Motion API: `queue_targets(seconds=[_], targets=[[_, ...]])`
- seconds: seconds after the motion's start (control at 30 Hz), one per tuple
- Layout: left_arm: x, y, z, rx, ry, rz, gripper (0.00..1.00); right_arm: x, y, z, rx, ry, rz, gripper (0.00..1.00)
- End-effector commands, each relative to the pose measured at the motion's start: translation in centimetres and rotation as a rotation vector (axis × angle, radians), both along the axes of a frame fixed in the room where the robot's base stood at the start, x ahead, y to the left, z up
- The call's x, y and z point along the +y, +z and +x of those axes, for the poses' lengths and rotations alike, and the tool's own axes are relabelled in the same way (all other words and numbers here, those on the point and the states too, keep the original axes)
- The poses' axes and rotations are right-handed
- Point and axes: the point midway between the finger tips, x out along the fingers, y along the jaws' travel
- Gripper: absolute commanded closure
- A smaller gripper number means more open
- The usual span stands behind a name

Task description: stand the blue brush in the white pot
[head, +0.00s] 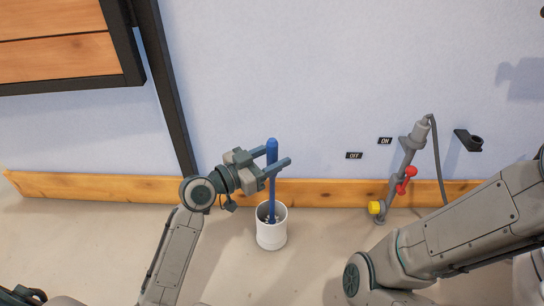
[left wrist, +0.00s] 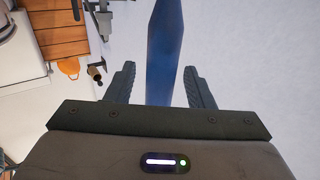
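The blue brush (head: 272,195) stands nearly upright with its lower end inside the white pot (head: 271,236). The pot stands upright on the floor near the wall. My left gripper (head: 279,157) is at the upper part of the brush handle, with one finger on each side. In the left wrist view the blue handle (left wrist: 164,55) runs between the two fingers (left wrist: 160,85), with a gap showing on both sides. The left gripper is open around the handle. The brush's foot is partly hidden by the pot's rim. My right gripper is outside the views.
A grey pipe fixture with a red handle (head: 405,182) and a yellow cap (head: 376,207) stands by the wall on the right. A wooden baseboard (head: 110,188) runs behind the pot. The floor around the pot is clear.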

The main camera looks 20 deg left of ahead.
Motion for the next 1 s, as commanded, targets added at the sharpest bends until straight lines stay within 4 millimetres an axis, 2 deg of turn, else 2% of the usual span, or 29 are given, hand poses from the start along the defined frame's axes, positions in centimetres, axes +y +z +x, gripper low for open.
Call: queue_targets(seconds=[0.37, 0.47, 0.7, 1.0], targets=[[0.3, 0.0, -0.3, 0.002, 0.000, 0.002, 0.51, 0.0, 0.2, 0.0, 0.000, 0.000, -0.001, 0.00], [0.9, 0.1, -1.1, 0.002, 0.001, 0.004, 0.51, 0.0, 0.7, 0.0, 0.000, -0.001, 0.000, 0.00], [3.4, 0.1, -4.4, 0.005, -0.001, 0.007, 0.51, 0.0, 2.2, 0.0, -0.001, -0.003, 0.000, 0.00], [5.9, -0.1, -7.5, 0.002, -0.001, 0.004, 0.51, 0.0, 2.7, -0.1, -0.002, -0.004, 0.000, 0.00]])
